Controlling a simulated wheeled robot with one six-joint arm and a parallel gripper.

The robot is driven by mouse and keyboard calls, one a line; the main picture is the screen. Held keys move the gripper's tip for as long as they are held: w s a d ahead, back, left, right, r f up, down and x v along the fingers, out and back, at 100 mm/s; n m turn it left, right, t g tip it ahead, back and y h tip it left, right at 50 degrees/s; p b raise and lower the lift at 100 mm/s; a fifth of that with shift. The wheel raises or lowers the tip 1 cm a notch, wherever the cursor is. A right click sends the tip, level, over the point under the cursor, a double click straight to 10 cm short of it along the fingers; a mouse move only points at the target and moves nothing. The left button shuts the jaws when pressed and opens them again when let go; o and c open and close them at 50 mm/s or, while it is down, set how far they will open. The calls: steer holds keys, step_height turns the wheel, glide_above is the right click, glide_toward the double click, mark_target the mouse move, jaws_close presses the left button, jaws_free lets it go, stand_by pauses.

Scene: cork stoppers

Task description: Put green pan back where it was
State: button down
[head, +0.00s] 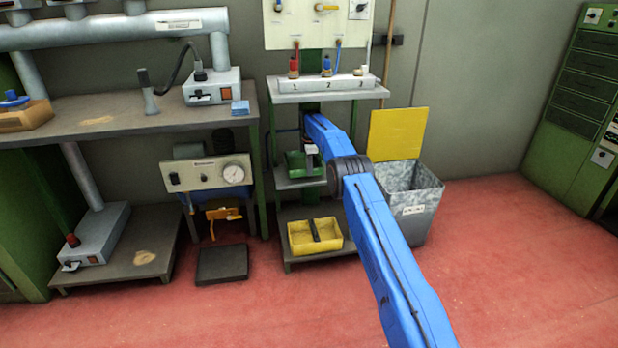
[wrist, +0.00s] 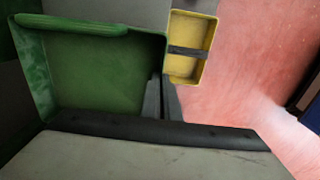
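The green pan (head: 304,164) is at the small middle shelf (head: 300,184) of the narrow rack, under my gripper (head: 311,150). In the wrist view the pan (wrist: 95,75) is large and close, open side toward the camera, with a rounded rim along its top. My gripper's dark fingers (wrist: 162,98) are close together at the pan's right wall and look shut on it. Part of the fingers and the pan's lower edge are hidden behind the gripper's pale body. I cannot tell whether the pan touches the shelf.
A yellow divided tray (head: 300,236) sits on the rack's bottom shelf and also shows in the wrist view (wrist: 204,72). A numbered top shelf (head: 322,96) is above. A grey bin (head: 425,207) with a yellow lid stands right. The red floor (head: 520,260) is clear.

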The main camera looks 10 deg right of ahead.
steer(key=shift+f, duration=1.95)
steer(key=c, duration=2)
jaws_free()
steer(key=shift+f, duration=0.1)
step_height(320, 180, up, 8)
steer(key=shift+f, duration=0.15)
steer(key=shift+s, duration=0.15)
